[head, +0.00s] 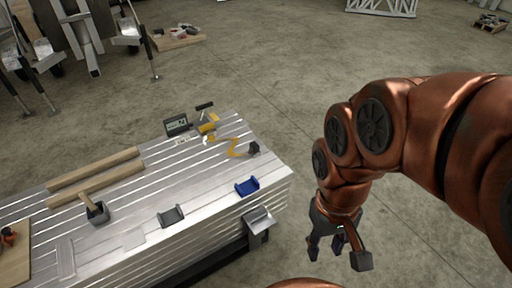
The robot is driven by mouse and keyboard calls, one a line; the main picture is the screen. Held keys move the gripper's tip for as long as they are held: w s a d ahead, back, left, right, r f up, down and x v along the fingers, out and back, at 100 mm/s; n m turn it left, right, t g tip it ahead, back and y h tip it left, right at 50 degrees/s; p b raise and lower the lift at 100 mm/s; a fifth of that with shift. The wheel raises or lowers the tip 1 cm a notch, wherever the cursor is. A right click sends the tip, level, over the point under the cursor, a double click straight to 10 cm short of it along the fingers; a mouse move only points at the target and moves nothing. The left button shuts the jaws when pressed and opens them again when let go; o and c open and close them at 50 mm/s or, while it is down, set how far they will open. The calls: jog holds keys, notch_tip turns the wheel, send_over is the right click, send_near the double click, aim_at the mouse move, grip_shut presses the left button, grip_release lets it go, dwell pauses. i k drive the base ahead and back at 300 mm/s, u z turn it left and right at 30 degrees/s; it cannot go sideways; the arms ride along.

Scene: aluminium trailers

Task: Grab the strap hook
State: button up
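A yellow strap (234,146) lies in a bent line on the aluminium table near its back right corner. A small dark piece (253,148) is at the strap's right end, and a small pale piece (208,140) is near its left end. I cannot tell which of these is the strap hook. My gripper (338,256) hangs to the right of the table, over the floor, with its fingers spread and nothing between them. It is apart from the strap.
The ridged table (140,215) holds a blue bracket (247,186), a grey bracket (171,216), a grey cup with a brush-like tool (97,213), wooden bars (95,178), a dark case (177,125) and a yellow-black tool (207,120). A metal bracket (257,218) juts from the right side. Floor right of the table is clear.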

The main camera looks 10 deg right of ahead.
aim_at(255, 146)
jog(key=z, duration=0.1)
jog(key=k, duration=0.5)
jog(key=u, duration=1.05)
jog(key=i, duration=1.3)
jog(key=z, duration=0.7)
